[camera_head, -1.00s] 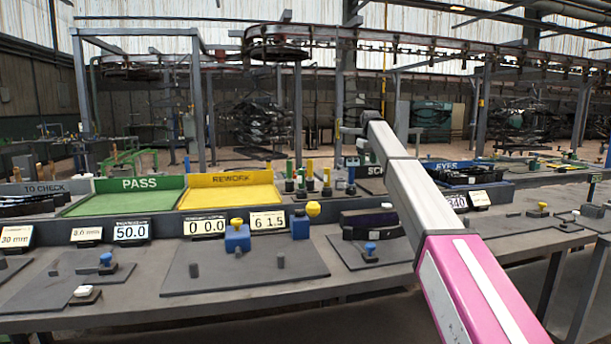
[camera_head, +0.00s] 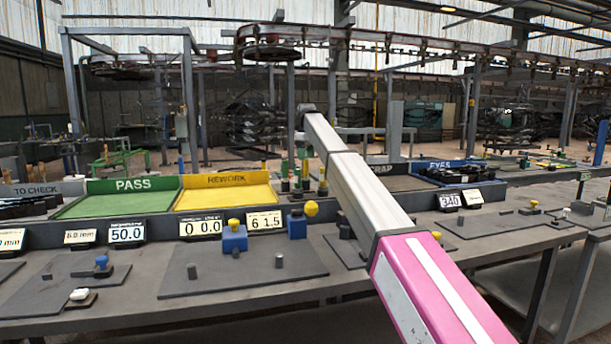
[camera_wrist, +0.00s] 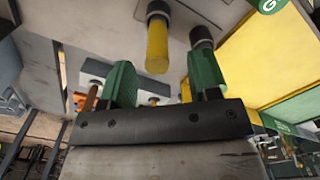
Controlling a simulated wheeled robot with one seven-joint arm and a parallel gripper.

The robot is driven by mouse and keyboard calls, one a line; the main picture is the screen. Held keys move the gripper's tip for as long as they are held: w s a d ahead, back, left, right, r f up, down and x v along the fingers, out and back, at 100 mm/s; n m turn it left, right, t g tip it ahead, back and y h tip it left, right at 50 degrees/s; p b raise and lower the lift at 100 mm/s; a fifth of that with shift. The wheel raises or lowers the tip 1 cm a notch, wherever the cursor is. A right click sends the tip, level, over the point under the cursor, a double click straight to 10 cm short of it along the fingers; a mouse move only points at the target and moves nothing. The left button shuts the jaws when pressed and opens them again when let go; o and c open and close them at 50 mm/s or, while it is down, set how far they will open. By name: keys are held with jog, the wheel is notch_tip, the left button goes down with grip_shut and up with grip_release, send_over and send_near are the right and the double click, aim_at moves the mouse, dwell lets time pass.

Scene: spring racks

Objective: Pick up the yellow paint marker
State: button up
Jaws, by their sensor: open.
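The yellow paint marker (camera_wrist: 157,48) has a dark collar and stands out past the fingertips in the wrist view, roughly between them and apart from both. My gripper (camera_wrist: 162,62) is open, with green fingers and nothing held. Another dark-collared piece (camera_wrist: 201,36) shows just beyond the right finger; its far part is partly hidden. In the head view, several yellow and green upright markers (camera_head: 322,183) stand behind the bench gauges, partly hidden by my arm. The gripper itself is hard to make out there.
The yellow REWORK tray (camera_head: 228,196) lies left of the markers, with the green PASS tray (camera_head: 118,203) beyond it. The blue EYES tray (camera_head: 470,182) is to the right. Gauges, including a blue block (camera_head: 234,240), stand on the front bench.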

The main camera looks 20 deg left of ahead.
aim_at(306, 166)
jog(key=shift+w+a+f, duration=0.1)
jog(key=shift+w+f, duration=0.05)
jog(key=shift+f, duration=1.25)
jog(key=shift+w+a+f, duration=0.1)
jog(key=shift+f, duration=1.25)
jog(key=c, duration=1)
